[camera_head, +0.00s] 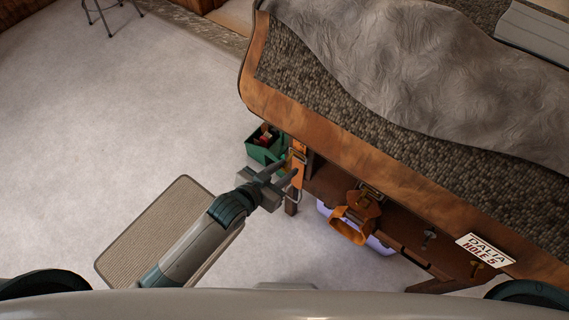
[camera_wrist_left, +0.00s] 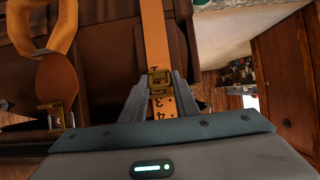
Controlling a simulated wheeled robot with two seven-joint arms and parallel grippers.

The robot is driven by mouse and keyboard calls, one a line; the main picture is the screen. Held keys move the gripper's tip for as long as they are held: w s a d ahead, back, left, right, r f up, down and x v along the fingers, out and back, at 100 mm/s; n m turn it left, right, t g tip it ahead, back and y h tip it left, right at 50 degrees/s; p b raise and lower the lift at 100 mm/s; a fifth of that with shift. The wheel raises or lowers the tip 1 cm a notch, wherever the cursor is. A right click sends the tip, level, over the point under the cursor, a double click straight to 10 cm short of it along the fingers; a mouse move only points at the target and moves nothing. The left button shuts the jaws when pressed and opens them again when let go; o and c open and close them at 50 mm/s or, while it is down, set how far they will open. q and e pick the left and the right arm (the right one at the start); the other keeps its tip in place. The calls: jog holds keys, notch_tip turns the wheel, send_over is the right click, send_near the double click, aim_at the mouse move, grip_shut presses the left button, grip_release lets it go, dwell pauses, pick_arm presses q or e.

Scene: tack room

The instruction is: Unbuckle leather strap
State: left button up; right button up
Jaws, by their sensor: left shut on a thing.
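An orange leather strap (camera_wrist_left: 155,35) hangs in front of the dark brown wood in the left wrist view, with a brass buckle (camera_wrist_left: 159,80) on it. Dark numbers show on the strap's lower part. My left gripper (camera_head: 292,166) is at the near left end of the bench. Its two fingers (camera_wrist_left: 160,98) stand on either side of the strap at the buckle, shut on it. In the head view the strap (camera_head: 298,156) is partly hidden by the fingers. My right gripper is in neither view.
A second orange looped strap with a buckle (camera_head: 347,229) hangs to the right on the bench side. A green box (camera_head: 259,150) and a purple bin (camera_head: 378,244) stand below. A sign (camera_head: 485,250) is at right.

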aim_at(284, 170)
pick_arm(q)
jog(key=shift+r+g+y+p, duration=1.35)
jog(key=shift+g+p, duration=0.45)
jog(key=shift+p, duration=3.15)
jog(key=shift+r+g+y+p, duration=0.25)
jog(key=shift+r+g+p, duration=0.1)
jog(key=shift+g+p, duration=0.1)
jog(key=shift+w+d+r+g+y, duration=0.15)
jog(key=shift+r+g+y, duration=0.2)
jog(key=shift+g+y, duration=0.5)
jog(key=o, duration=1)
jog(key=shift+o, duration=0.2)
jog(key=shift+r, duration=0.2)
jog(key=b+v, duration=0.3)
jog(key=v, duration=1.4)
jog(key=shift+w+a, duration=0.2)
jog(key=shift+a, duration=0.05)
